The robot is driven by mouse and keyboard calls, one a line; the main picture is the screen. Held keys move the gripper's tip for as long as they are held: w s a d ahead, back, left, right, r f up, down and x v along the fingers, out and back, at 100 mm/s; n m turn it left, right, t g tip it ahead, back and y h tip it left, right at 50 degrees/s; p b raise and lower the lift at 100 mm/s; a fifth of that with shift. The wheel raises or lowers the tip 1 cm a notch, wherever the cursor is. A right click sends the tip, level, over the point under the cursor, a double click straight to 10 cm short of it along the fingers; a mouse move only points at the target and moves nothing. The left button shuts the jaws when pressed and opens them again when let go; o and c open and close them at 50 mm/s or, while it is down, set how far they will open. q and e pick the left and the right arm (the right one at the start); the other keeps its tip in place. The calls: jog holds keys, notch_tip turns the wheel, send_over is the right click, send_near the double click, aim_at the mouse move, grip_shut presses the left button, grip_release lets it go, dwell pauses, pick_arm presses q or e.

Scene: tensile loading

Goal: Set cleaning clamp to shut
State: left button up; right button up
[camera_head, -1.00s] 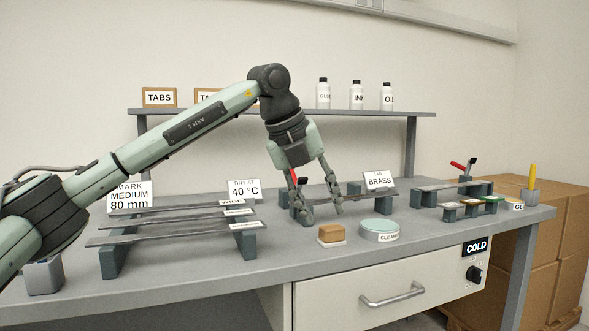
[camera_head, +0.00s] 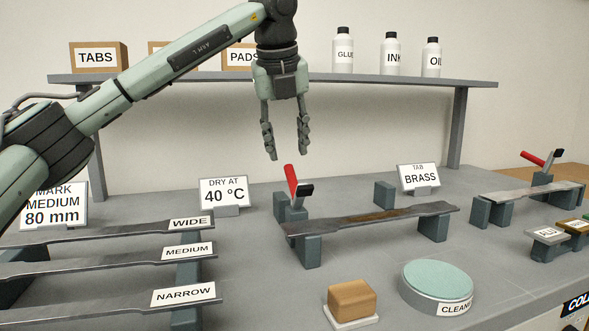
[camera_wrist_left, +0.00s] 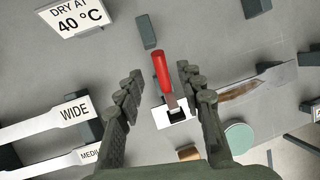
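The cleaning clamp has a red handle (camera_head: 291,181) and a black-tipped arm (camera_head: 305,191). It sits on a dark block at the left end of a stained metal strip (camera_head: 375,217). The handle stands up steeply, leaning slightly left in the head view. My left gripper (camera_head: 288,153) is open and empty, pointing down just above the handle's top. In the left wrist view the red handle (camera_wrist_left: 161,68) lies between the two spread fingers, with no finger visibly touching it. My right gripper is not in view.
A second red-handled clamp (camera_head: 533,158) is at the far right strip. A brown block (camera_head: 352,300) and a round green-topped pad (camera_head: 437,280) are in front. Labelled strips (camera_head: 110,264) lie at left. Signs (camera_head: 224,193) stand behind; a shelf (camera_head: 330,79) with bottles is above.

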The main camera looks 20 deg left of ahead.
aim_at(290, 170)
pick_arm(q)
jog(key=x, duration=0.7)
jog(key=shift+s+f, duration=0.15)
jog(key=shift+f, duration=0.05)
grip_shut()
